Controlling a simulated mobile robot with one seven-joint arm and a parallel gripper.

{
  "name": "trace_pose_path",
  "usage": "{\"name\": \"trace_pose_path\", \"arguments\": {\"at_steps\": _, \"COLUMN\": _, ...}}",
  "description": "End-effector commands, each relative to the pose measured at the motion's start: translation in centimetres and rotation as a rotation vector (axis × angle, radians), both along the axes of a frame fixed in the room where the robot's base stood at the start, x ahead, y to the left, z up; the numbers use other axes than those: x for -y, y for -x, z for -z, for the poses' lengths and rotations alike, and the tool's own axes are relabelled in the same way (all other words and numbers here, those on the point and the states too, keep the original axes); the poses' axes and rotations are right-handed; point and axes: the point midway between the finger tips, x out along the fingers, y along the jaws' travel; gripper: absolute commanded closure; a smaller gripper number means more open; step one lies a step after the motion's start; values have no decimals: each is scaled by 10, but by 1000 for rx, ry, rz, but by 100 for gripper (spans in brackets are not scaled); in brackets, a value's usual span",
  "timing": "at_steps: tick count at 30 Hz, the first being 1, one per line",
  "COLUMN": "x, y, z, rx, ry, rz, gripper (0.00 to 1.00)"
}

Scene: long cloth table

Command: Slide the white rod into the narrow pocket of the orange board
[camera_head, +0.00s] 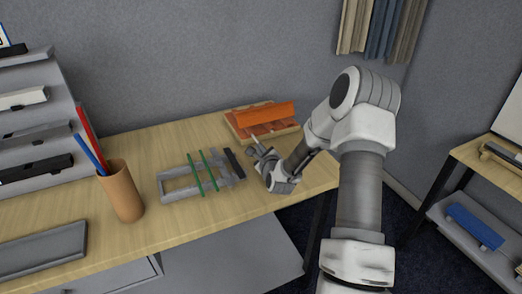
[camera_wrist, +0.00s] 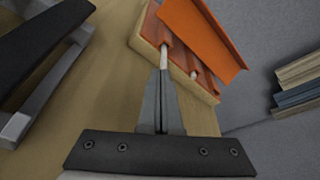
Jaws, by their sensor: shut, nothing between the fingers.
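The orange board (camera_head: 265,112) stands at the back of the table, with a raised orange panel over grooved strips on a pale wooden base. It fills the upper middle of the wrist view (camera_wrist: 200,35). A white rod (camera_wrist: 164,57) lies at the board's near side, just beyond my fingertips, partly under the panel. A second small white end (camera_wrist: 193,75) shows to its right; I cannot tell whether it is another rod. My gripper (camera_wrist: 163,75) is shut and empty, its tips close to the white rod; touching is unclear. In the head view my gripper (camera_head: 255,148) is beside the board's front left.
A grey rack (camera_head: 178,186) with green rods and a black bar (camera_head: 234,163) stands left of my gripper. A tan cup (camera_head: 121,192) with red and blue sticks is farther left. Table between cup and board is partly clear. The table's right edge is near.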

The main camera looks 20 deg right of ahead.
Motion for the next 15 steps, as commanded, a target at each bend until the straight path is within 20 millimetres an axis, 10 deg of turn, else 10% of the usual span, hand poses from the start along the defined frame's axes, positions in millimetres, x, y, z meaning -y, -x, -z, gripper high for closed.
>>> {"name": "trace_pose_path", "arguments": {"at_steps": 15, "x": 0, "y": -11, "z": 1, "rx": 0, "ry": 0, "rz": 0, "gripper": 100}}
